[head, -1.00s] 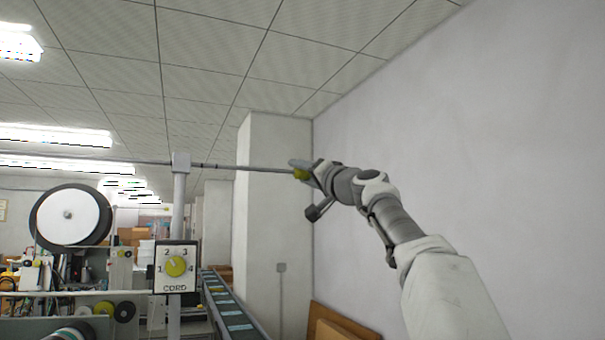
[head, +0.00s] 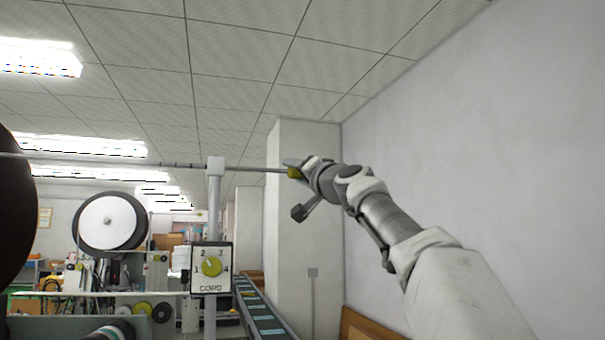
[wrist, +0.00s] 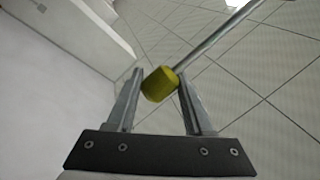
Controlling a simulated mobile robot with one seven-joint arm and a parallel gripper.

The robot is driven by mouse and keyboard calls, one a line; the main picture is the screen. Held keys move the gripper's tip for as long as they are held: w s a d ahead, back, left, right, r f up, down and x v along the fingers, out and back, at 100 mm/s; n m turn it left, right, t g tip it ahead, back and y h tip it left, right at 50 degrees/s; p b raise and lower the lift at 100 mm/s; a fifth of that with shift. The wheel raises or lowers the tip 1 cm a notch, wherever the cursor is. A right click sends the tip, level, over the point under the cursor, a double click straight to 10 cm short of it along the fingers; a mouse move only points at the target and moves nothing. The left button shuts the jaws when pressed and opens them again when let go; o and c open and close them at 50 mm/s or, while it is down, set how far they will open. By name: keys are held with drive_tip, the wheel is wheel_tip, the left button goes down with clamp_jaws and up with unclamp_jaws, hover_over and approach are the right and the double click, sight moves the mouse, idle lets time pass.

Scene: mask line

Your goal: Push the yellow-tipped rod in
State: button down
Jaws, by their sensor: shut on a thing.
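The thin grey rod (head: 255,169) runs nearly level across the head view, through a block (head: 216,167) on top of a grey post. Its yellow tip (head: 293,173) is at the right end, a short way right of the block. My gripper (head: 300,168) is shut on the yellow tip. In the wrist view the yellow tip (wrist: 158,85) sits between the two fingers (wrist: 159,80), with the rod leading off to the upper right. Dark bands on the rod show left of the block.
A dial box marked CORD (head: 211,268) is mounted on the post below the rod. A large dark reel (head: 14,205) stands at the left edge. A conveyor (head: 262,315) runs below. A plain wall (head: 430,150) is on the right behind my arm.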

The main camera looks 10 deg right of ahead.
drive_tip(key=c, duration=0.6)
unclamp_jaws()
drive_tip(key=shift+a+r, duration=0.1)
drive_tip(key=shift+a, duration=0.05)
drive_tip(key=o, duration=0.3)
drive_tip(key=shift+a, duration=0.2)
drive_tip(key=shift+d, duration=0.15)
drive_tip(key=shift+s+d+f+b, duration=0.15)
drive_tip(key=shift+s+f+b, duration=0.2)
drive_tip(key=shift+b, duration=0.15)
drive_tip(key=shift+b+v, duration=5.65)
drive_tip(key=shift+v, duration=2.65)
drive_tip(key=shift+r, duration=0.15)
